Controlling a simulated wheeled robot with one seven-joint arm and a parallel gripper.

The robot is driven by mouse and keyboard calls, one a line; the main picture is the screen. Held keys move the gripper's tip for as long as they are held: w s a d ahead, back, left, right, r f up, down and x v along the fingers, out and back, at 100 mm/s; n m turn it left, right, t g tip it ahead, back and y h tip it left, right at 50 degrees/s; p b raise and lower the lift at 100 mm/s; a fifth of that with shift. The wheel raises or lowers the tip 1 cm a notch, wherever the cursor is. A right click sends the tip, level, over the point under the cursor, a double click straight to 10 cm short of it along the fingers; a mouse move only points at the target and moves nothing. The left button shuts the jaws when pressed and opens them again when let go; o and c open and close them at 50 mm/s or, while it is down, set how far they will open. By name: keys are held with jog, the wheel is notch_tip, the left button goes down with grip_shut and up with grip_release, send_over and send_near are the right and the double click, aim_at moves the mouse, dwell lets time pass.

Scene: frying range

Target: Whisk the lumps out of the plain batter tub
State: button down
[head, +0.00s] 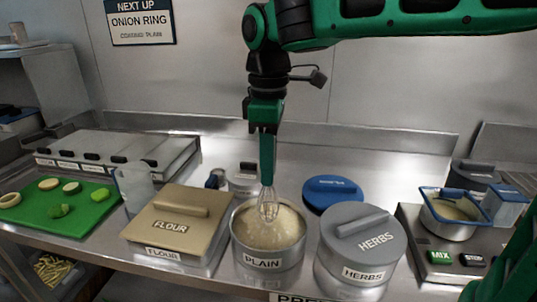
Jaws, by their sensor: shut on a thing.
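The plain batter tub (265,261) is an open round metal tub with a "PLAIN" label, at the middle front of the counter. Pale batter (286,230) fills it, and its surface looks uneven. My gripper (264,128) is above the tub, pointing down, shut on the green handle of a whisk (267,160). The whisk's wire head is at the batter, its lower end inside the tub. How deep the wires reach is hard to tell.
A lidded flour box (170,228) stands left of the tub and a lidded herbs tub (361,240) close on its right. A blue lid (332,190) lies behind. A green board (55,205) with cut vegetables is far left. A blue-rimmed pan (452,220) sits on the mixer unit at right.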

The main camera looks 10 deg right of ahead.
aim_at(268, 188)
jog(key=shift+f, duration=2.9)
